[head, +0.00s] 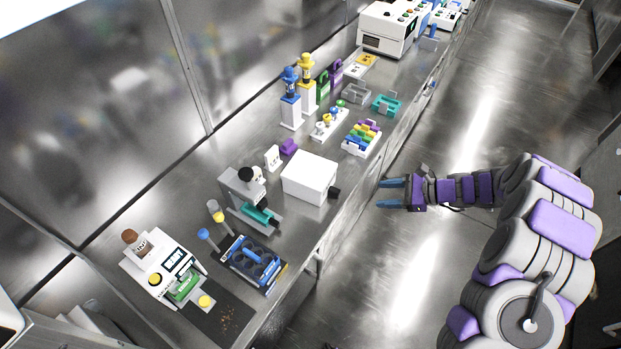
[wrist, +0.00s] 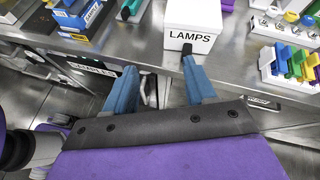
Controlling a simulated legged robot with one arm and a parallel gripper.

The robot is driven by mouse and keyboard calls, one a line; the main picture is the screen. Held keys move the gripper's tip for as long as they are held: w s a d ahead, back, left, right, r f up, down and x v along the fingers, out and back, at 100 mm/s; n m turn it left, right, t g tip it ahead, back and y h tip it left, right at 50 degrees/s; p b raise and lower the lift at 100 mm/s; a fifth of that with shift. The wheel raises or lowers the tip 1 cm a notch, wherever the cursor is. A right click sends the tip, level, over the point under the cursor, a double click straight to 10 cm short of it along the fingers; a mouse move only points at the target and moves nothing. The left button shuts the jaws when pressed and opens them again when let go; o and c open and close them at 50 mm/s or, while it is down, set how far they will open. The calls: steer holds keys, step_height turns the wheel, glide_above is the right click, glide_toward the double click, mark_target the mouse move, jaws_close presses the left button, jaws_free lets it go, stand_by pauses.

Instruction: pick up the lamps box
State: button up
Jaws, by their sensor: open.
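The lamps box is a white box (head: 309,178) on the metal bench in the head view, near the bench's front edge, with a dark handle on its right side. In the wrist view the box (wrist: 196,14) shows at the top with the label "LAMPS" and a dark handle below the label. My gripper (head: 391,192) is open and empty, off the bench to the right of the box in the head view. Its two blue fingers (wrist: 163,92) point toward the bench in the wrist view. The right finger's tip overlaps the handle in the picture; I cannot tell whether they touch.
A teal and grey microscope-like device (head: 247,202) stands left of the box. A rack of coloured pieces (head: 362,138) is beyond it. A blue rack (head: 252,263) is nearer. A drawer labelled "SAMPLES" (wrist: 92,70) is under the bench. The floor beside the bench (head: 420,250) is clear.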

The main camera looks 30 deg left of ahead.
steer(key=w+f+m+t+y, duration=0.1)
steer(key=w+f+m+t, duration=0.2)
steer(key=f, duration=0.6)
steer(key=m+b, duration=0.1)
steer(key=b, duration=0.1)
glide_toward(340, 195)
steer(key=shift+g, duration=0.4)
steer(key=x, duration=0.5)
steer(key=shift+w+a+r, duration=0.25)
steer(key=shift+w+a, duration=0.05)
steer(key=shift+s+b+x, duration=0.15)
steer(key=shift+x, duration=1.15)
steer(key=shift+s+b+x, duration=0.1)
steer(key=shift+b+x, duration=0.05)
steer(key=shift+x, duration=1.15)
jaws_close()
